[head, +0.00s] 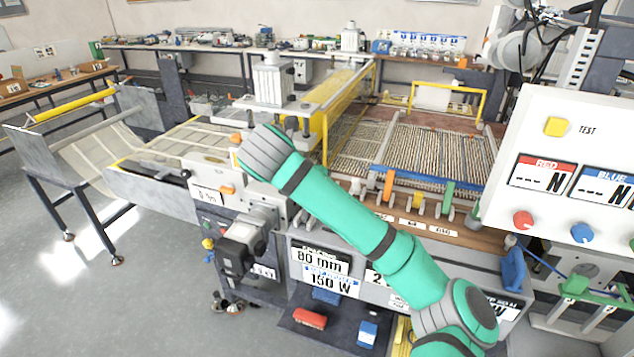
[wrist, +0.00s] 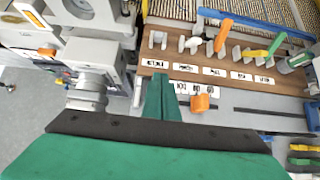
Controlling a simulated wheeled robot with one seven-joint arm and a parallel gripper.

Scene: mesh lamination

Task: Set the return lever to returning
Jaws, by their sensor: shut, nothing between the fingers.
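In the wrist view my gripper (wrist: 161,97) shows as two green fingers, shut together with nothing between them. They point at the front edge of a brown lever board (wrist: 180,60). On that board stand white levers (wrist: 191,44), a tall orange lever (wrist: 222,36), a yellow lever (wrist: 254,54) and a green lever (wrist: 275,46). The labels under them are too small to read, so I cannot tell which is the return lever. The fingers are apart from these levers. In the head view the orange lever (head: 389,184) and green lever (head: 447,198) show; my arm hides my fingers.
An orange knob (wrist: 204,103) sits on a dark slot just right of my fingers. A grey cylindrical machine part (wrist: 88,88) is close on the left. In the head view, a white control panel (head: 570,190) stands at the right. A blue bar (head: 425,180) runs behind the levers.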

